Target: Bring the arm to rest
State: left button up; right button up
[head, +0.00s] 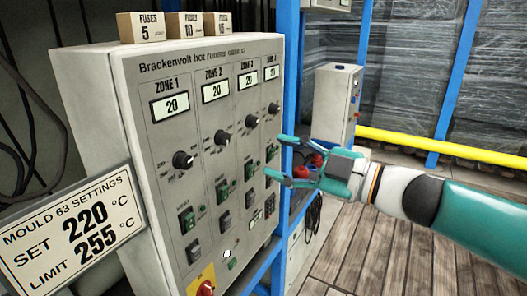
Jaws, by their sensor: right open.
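My right arm (455,215) reaches in from the right, teal and white. Its gripper (277,158) is open, with teal fingers pointing left at the right side of the control cabinet (130,100). The fingertips overlap the panel's right edge near the zone 4 column; I cannot tell whether they touch it. Small red patches show among the fingers, and I cannot tell what they belong to. No object is clearly held. The cabinet has four zone columns with displays, black knobs and switches. The zone 1, 2 and 3 displays read 20; zone 4 is hard to read. My left gripper is out of view.
Three fuse boxes (145,27) stand on the cabinet top. A settings sign (72,232) reads set 220 °C, limit 255 °C. A red rotary switch (206,289) sits low on the panel. A grey box (332,105), blue posts and yellow rail (440,148) stand behind. Plank floor (385,255) is clear.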

aim_at(227, 141)
jog(key=shift+s+d, duration=0.3)
jog(key=shift+d, duration=0.05)
jog(key=shift+w+a, duration=0.1)
jog(key=x, duration=1.2)
jog(key=shift+r, duration=0.1)
